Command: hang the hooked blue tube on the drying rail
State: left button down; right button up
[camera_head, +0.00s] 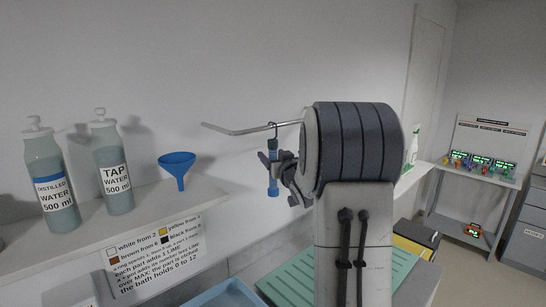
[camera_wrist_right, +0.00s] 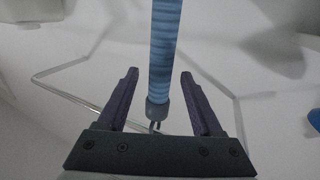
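The blue tube (camera_head: 273,180) hangs upright below the drying rail (camera_head: 235,131) in the head view, its dark hook up at the bar. In the right wrist view the ribbed blue tube (camera_wrist_right: 165,45) runs between the fingers, with its grey cap and hook near the rail (camera_wrist_right: 75,95). The hook appears to be over the rail's bar. My right gripper (camera_head: 280,178) is at the tube; in the right wrist view the gripper (camera_wrist_right: 159,75) is open, with a gap on each side of the tube. My left gripper is not in view.
A shelf (camera_head: 150,218) at left holds a distilled water bottle (camera_head: 50,180), a tap water bottle (camera_head: 113,165) and a blue funnel (camera_head: 177,168). A blue tray (camera_head: 225,294) and a green ribbed mat (camera_head: 297,278) lie below. My right arm hides part of the wall.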

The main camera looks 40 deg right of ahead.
jog(key=shift+s, duration=0.1)
jog(key=b+v, duration=0.4)
jog(key=v, duration=0.6)
jog(key=shift+s+a, duration=0.1)
